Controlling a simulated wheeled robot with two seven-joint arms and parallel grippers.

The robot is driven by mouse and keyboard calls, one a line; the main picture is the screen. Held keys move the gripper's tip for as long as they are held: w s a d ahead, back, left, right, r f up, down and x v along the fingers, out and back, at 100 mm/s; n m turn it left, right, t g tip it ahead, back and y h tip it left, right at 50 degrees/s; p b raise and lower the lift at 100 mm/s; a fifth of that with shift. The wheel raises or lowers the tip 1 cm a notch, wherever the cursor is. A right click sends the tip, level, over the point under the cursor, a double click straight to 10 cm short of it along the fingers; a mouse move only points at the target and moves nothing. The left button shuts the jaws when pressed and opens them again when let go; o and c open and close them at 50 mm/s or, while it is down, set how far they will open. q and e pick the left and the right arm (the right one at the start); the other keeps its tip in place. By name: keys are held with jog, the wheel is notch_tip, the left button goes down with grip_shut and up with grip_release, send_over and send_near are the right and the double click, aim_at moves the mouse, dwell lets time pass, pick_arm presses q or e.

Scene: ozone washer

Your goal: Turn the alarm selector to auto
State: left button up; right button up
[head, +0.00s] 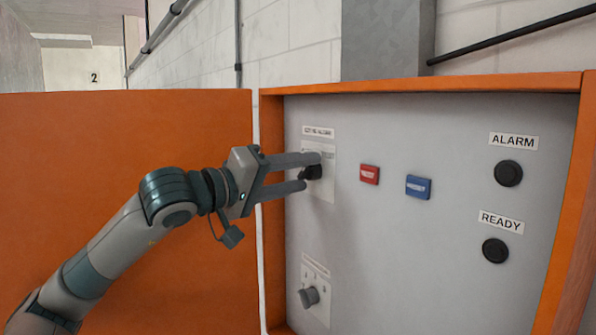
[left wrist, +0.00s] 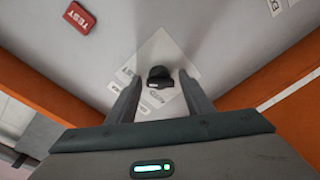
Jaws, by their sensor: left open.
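The alarm selector is a black knob (head: 312,172) on a pale label plate (head: 319,186) at the upper left of the grey panel. In the left wrist view the knob (left wrist: 159,77) shows between and just beyond my fingertips. My left gripper (head: 312,172) is open, with one finger above the knob and one below it. In the left wrist view the left gripper (left wrist: 155,85) has a finger on each side of the knob, with gaps visible. The position words on the plate are too small to read. My right gripper is not in view.
A red button (head: 369,174), marked TEST in the wrist view, and a blue button (head: 418,187) sit right of the selector. A grey knob (head: 309,297) is below. ALARM (head: 508,173) and READY (head: 495,251) lamps are dark. An orange door (head: 200,130) stands open at left.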

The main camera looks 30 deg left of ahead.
pick_arm(q)
jog(key=c, duration=0.9)
jog(key=shift+o, duration=0.2)
